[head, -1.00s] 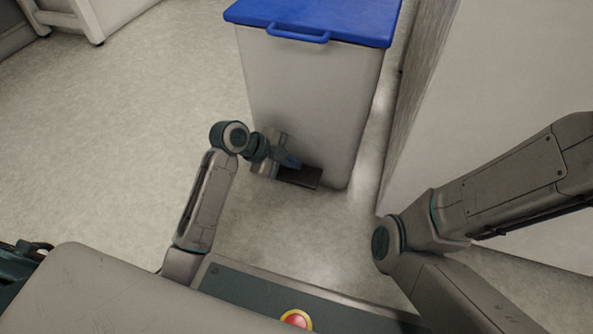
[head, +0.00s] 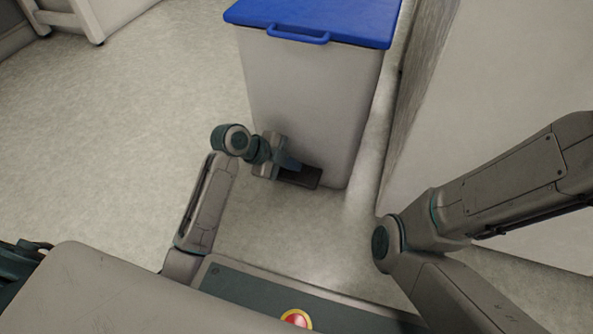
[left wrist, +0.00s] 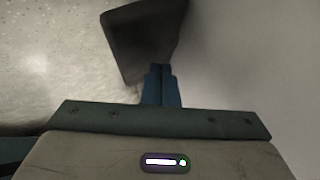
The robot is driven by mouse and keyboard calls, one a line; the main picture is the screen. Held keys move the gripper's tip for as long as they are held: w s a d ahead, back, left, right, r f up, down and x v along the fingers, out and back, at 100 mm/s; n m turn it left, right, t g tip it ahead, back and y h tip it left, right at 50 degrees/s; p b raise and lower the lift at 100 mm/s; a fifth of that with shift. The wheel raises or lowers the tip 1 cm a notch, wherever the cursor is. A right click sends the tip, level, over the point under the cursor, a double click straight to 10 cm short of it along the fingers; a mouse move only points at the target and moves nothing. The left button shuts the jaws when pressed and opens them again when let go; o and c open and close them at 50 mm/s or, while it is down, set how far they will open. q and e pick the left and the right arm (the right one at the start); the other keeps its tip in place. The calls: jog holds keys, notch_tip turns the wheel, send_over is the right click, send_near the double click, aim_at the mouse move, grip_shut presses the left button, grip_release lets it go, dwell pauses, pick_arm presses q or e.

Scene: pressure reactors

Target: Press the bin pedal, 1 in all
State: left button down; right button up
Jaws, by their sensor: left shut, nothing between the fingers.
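The bin (head: 305,100) is a pale grey box with a blue lid (head: 315,18), and the lid is shut. Its dark pedal (head: 308,178) sticks out low at the front. My left gripper (head: 293,165) is shut and empty, with its fingertips at or just above the pedal; contact is hard to tell. In the left wrist view the shut fingers (left wrist: 161,72) point at the near edge of the dark pedal (left wrist: 145,38). My right arm comes in from the right in the head view, but its gripper is out of view.
A pale wall or cabinet side (head: 475,110) stands close to the right of the bin. The floor (head: 120,120) to the left is clear. A white bench leg (head: 92,20) stands at the far upper left.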

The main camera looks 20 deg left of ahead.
aim_at(290, 173)
pick_arm(q)
jog(key=shift+s+f, duration=0.1)
jog(key=shift+f, duration=1.95)
dwell(1.5)
jog(key=shift+r, duration=0.1)
jog(key=shift+r+p, duration=2.3)
notch_tip(290, 173, up, 5)
jog(key=p, duration=0.5)
jog(key=shift+r, duration=0.1)
